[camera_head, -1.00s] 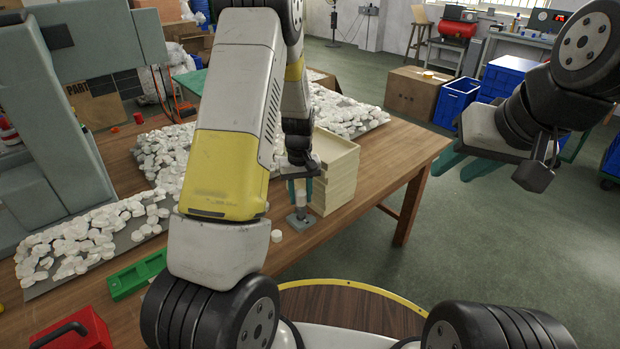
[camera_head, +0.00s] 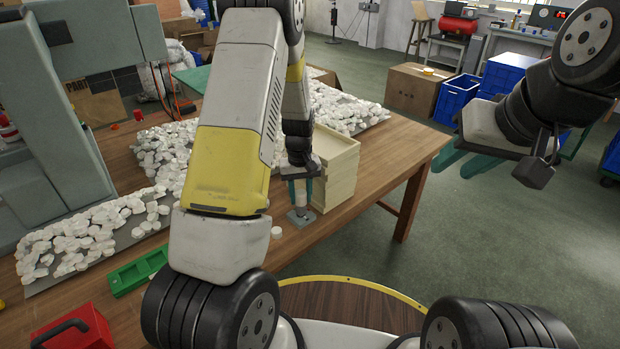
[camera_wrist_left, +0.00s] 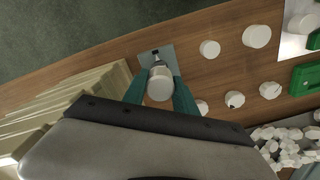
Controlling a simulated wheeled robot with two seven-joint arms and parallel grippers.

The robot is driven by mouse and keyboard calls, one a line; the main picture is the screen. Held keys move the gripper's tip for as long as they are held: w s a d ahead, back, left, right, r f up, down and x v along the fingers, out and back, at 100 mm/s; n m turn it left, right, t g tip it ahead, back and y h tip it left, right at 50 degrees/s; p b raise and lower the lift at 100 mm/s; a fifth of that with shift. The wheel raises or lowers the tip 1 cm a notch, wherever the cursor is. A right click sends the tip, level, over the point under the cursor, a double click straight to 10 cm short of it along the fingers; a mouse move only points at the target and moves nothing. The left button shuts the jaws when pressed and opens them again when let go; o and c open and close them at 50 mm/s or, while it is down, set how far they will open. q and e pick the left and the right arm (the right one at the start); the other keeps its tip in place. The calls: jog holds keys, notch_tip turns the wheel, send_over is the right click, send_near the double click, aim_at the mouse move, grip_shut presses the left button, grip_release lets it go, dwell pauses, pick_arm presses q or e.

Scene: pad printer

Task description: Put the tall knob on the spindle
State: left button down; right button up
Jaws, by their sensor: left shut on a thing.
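The white tall knob (camera_head: 301,188) is between the teal fingers of my left gripper (camera_head: 301,186), which is shut on it. In the left wrist view the knob (camera_wrist_left: 160,84) shows end-on between the fingertips (camera_wrist_left: 160,88). The spindle (camera_head: 300,210) stands on a small grey plate (camera_head: 294,219) directly below the knob. In the wrist view the plate (camera_wrist_left: 170,50) shows just past the knob, with a dark slot. I cannot tell whether knob and spindle touch. My right gripper (camera_head: 461,162) is open and empty, out past the table's right edge.
A stack of pale wooden trays (camera_head: 338,172) stands close right of my left gripper. A loose white cap (camera_head: 276,232) lies left of the plate; several more show in the wrist view (camera_wrist_left: 257,36). A green holder (camera_head: 138,270) and red box (camera_head: 72,332) are at left.

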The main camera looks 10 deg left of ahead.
pick_arm(q)
jog(key=c, duration=0.9)
grip_release()
notch_tip(320, 180, up, 9)
jog(key=shift+s+r, duration=0.1)
jog(key=shift+s, duration=0.05)
jog(key=s+d+r+m+t+h, duration=0.1)
jog(key=s+r, duration=0.2)
jog(key=r, duration=0.3)
jog(key=s+r+m+t+h, duration=0.1)
jog(key=s+r, duration=0.3)
jog(key=r, duration=0.3)
jog(key=s+r+m+t, duration=0.1)
jog(key=s+r+t, duration=0.1)
jog(key=s+r, duration=0.3)
jog(key=s+d+r+m+t, duration=0.1)
jog(key=s+r, duration=0.4)
jog(key=s, duration=0.7)
jog(key=shift+m+t, duration=0.5)
jog(key=shift+t, duration=0.1)
